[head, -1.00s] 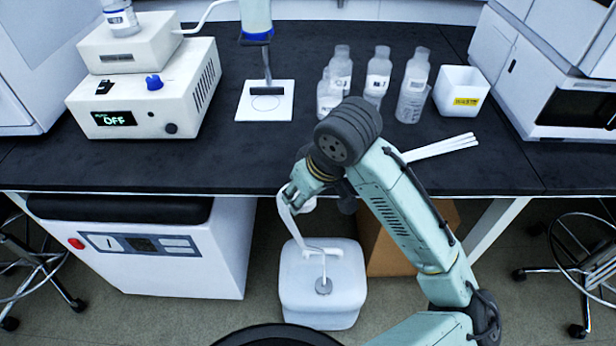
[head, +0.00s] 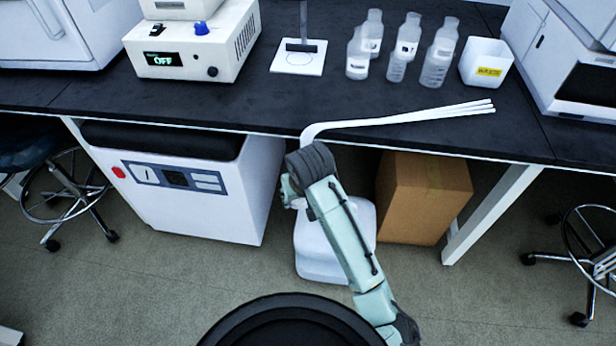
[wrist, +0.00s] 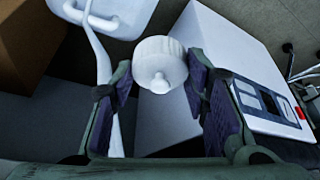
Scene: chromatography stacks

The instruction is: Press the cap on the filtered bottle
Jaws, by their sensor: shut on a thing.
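My gripper (wrist: 158,72) is shut on a white ribbed cap (wrist: 160,60) with a small round nub, seen between the dark finger pads in the wrist view. In the head view my gripper (head: 291,190) is low, in front of the bench's front edge, mostly hidden behind my arm; the cap is not clear there. Several translucent bottles stand upright on the bench at the back right, among them a front left one (head: 357,58) and a right one (head: 438,58). I cannot tell which is the filtered bottle. The gripper is well apart from them.
A white waste bin (head: 486,66) stands right of the bottles. White tubes (head: 400,118) lie across the bench's front edge. A control box reading OFF (head: 190,45) and a white plate (head: 298,62) stand further left. Below are a white container (head: 318,255) and a cardboard box (head: 420,195).

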